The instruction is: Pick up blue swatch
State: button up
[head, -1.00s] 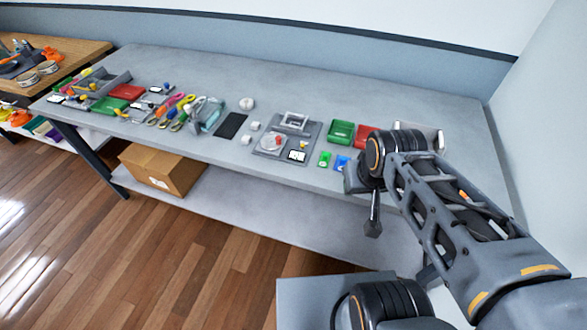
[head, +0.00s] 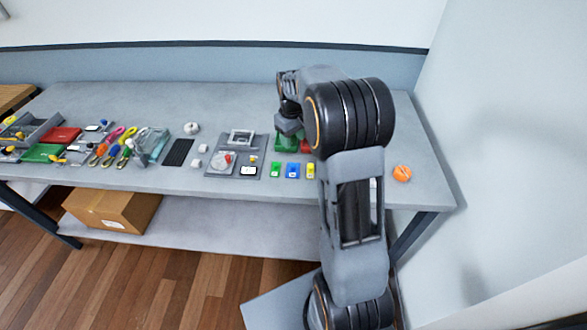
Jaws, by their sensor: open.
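The blue swatch (head: 293,170) is a small flat piece near the front edge of the grey table. It lies between a green swatch (head: 275,170) on its left and a yellow swatch (head: 311,171) on its right. My gripper (head: 289,127) is above the green tray (head: 284,143), farther back on the table than the blue swatch. It points down and looks apart from the swatch. Its fingertips are small and partly hidden, and I see nothing held.
A grey board (head: 223,167) with a round dial lies left of the swatches. A red tray (head: 305,146) is partly behind my arm. An orange object (head: 402,173) sits at the right. The grey table (head: 150,95) is clear along its back.

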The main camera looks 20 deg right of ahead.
send_over(293, 165)
notch_tip(293, 165, down, 8)
jog(key=shift+s+r+p, duration=0.1)
jog(key=shift+p, duration=0.2)
jog(key=shift+f+p, duration=0.65)
jog(key=shift+f, duration=2)
grip_shut()
